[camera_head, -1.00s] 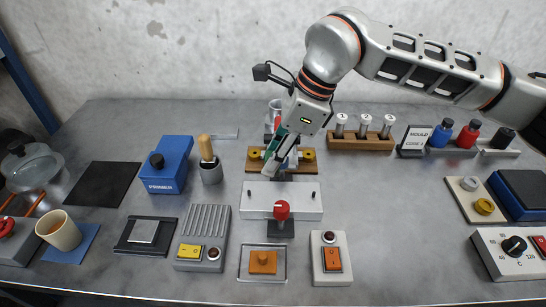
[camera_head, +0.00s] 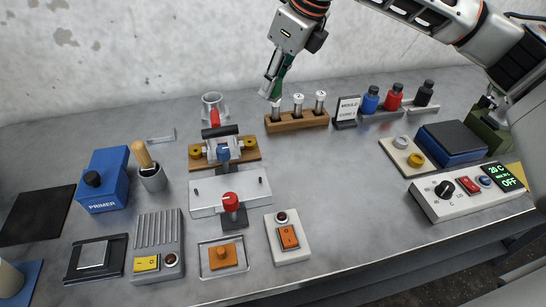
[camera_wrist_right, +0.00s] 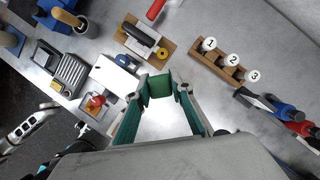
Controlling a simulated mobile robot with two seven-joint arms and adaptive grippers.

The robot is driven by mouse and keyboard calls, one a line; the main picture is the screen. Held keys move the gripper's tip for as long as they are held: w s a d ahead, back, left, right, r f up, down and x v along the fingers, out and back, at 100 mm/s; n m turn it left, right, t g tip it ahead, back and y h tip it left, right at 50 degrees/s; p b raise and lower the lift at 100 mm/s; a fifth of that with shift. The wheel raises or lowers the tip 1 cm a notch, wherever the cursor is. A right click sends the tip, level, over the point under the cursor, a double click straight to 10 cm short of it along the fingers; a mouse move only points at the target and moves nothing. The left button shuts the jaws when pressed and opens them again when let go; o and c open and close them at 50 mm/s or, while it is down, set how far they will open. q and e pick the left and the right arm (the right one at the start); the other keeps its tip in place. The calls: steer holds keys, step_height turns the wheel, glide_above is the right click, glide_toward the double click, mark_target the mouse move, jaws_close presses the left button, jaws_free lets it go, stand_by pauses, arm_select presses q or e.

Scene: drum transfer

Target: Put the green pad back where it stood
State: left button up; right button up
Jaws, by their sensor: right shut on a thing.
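The green pad (camera_wrist_right: 158,88) is a small block between the fingertips of my right gripper (camera_wrist_right: 161,84) in the right wrist view. The gripper is shut on it and has green inner faces on its fingers. In the head view my right gripper (camera_head: 272,88) points down in the air by the left end of the wooden rack (camera_head: 298,124), with green showing at its fingers. The pad's outline is hard to tell from the fingers there. The rack holds three white-topped pieces numbered 1, 2 and 3.
A mould sign (camera_head: 347,108) and several bottles stand right of the rack. The grey table right of the white block is clear.

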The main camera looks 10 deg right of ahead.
step_height(320, 180, down, 20)
steer(key=shift+r, duration=0.1)
stand_by(0.5)
steer(key=o, duration=1)
steer(key=shift+o, duration=0.2)
steer(key=shift+d+r, duration=0.15)
steer(key=shift+r, duration=0.3)
steer(key=v, duration=1.1)
steer(key=shift+s, duration=0.15)
